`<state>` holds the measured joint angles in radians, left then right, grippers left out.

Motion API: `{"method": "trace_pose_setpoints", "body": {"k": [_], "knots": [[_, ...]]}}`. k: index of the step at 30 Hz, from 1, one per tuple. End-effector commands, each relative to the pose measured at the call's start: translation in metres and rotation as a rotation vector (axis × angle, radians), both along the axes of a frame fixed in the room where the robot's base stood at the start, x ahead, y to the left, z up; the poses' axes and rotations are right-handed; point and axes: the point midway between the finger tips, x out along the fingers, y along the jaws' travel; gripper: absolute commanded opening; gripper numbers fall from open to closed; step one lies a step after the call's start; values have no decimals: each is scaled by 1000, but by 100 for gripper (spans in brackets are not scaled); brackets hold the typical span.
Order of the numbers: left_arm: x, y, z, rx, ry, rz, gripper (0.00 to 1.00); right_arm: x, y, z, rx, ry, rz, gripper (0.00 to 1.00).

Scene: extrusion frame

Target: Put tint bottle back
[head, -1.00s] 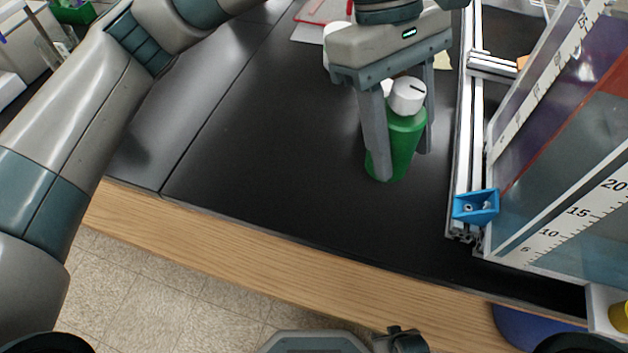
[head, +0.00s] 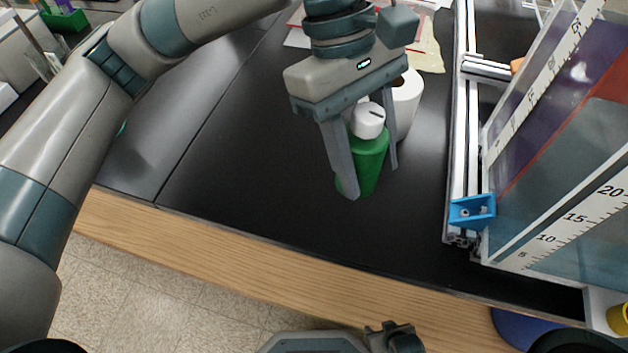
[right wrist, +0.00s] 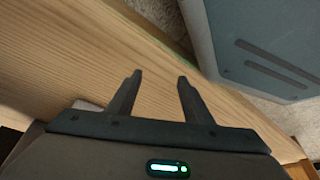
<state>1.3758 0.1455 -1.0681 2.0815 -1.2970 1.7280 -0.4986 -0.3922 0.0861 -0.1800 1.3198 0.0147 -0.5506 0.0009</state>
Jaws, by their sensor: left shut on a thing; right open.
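The tint bottle (head: 371,158) is green with a white cap that bears a dark mark. It stands roughly upright at the black worktop in the head view. My left gripper (head: 372,182) is shut on it from above, one finger on each side. I cannot tell whether the bottle's base touches the worktop. My right gripper (right wrist: 158,78) is open and empty in the right wrist view, over the wooden edge. In the head view only a small part of the right arm shows at the bottom.
A white roll (head: 405,98) stands just behind the bottle. An aluminium extrusion frame (head: 463,130) with a blue bin (head: 472,211) is to the right, beside panels with ruler scales. Papers lie at the back. The black worktop (head: 250,180) is clear to the left and front.

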Motion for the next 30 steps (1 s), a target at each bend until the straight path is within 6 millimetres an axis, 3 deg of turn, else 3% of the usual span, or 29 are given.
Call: {"method": "trace_pose_setpoints", "body": {"k": [6,12,25,30], "knots": [[9,42,-23,2,3,4,18,10,10,9,19,-70,7,46],[14,63,-37,1,0,2,18,15,16,13,31,-112,13,46],[14,65,-41,0,0,-1,18,16,17,13,33,-121,13,46],[14,66,-55,0,3,-1,18,19,21,18,42,-150,18,46]]}}
